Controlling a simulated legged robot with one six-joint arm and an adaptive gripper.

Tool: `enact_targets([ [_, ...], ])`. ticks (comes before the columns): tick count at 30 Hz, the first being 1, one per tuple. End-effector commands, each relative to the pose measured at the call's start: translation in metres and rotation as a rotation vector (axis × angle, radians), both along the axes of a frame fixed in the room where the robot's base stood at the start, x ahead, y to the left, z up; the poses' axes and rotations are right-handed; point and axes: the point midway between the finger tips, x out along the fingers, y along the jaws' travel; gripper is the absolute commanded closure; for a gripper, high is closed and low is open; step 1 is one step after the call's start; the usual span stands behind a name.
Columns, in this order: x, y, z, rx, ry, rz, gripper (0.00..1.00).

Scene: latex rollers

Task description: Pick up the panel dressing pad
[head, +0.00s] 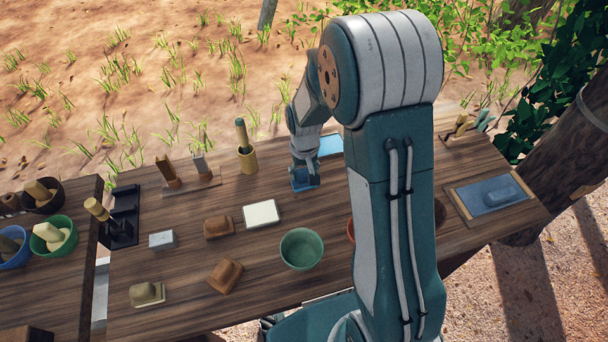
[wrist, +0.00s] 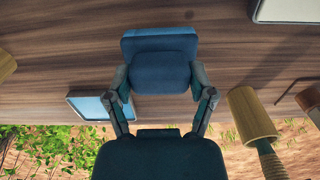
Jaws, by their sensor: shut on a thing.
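A blue pad with a rounded block-like grip, which I take to be the panel dressing pad (head: 303,183), is at the far middle of the wooden table. In the wrist view the pad (wrist: 160,45) sits between the two fingers. My gripper (wrist: 160,80) is shut on its grip, one finger on each side. In the head view my gripper (head: 304,170) is directly above the pad and partly hides it. I cannot tell whether the pad touches the table.
A light-blue tray (head: 330,145) lies just behind the pad. A wooden cup with a handle (head: 247,160) stands to the left. A white block (head: 261,214) and green bowl (head: 301,249) are nearer. Another blue pad (head: 502,192) rests on a tray at right.

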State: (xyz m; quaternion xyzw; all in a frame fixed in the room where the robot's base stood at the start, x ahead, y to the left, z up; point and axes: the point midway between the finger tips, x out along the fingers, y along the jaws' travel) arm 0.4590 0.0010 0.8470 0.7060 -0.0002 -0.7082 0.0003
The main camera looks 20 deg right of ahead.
Motion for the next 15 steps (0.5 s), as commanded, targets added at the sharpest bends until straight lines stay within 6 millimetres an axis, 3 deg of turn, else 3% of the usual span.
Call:
enact_targets([
  [3, -0.003, 0.0, 0.023, 0.0, -0.006, 0.0, 0.85],
  [15, -0.066, 0.0, 0.084, 0.0, -0.005, 0.0, 0.85],
])
